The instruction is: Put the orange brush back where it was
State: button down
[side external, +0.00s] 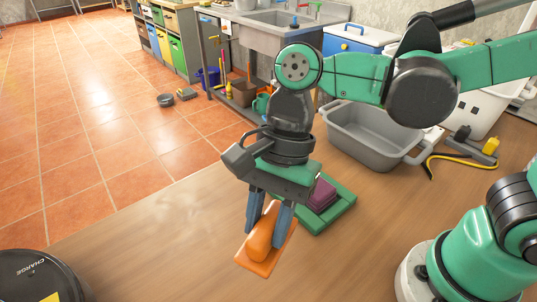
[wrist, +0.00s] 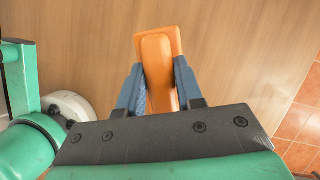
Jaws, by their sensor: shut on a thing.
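The orange brush (side external: 257,249) is between the blue fingers of my gripper (side external: 268,221) in the side external view. It is tilted, with its flat orange base towards the front; I cannot tell whether it touches the wooden table (side external: 170,235). In the wrist view, the orange brush (wrist: 155,45) sticks out past the fingertips of my gripper (wrist: 158,72), which is shut on its raised middle. A finger lies on each side. The near end of the brush is hidden by my gripper's body.
A green tray (side external: 341,208) with a purple block (side external: 322,196) lies just behind my gripper. A grey basin (side external: 365,140) stands farther back, beside a yellow cable (side external: 455,157). A round black device (side external: 35,275) is at the front left.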

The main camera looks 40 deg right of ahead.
aim_at(268, 262)
notch_tip(268, 262, down, 10)
jog(key=shift+r, duration=0.1)
dwell(0.4)
jog(key=c, duration=0.6)
grip_release()
jog(key=shift+o, duration=0.2)
jog(key=v, duration=1.2)
jog(key=w+d+n+t+h, duration=0.4)
jog(key=d+n+t, duration=0.5)
jog(key=d+n, duration=0.4)
jog(key=shift+w+d, duration=0.2)
jog(key=shift+d, duration=0.25)
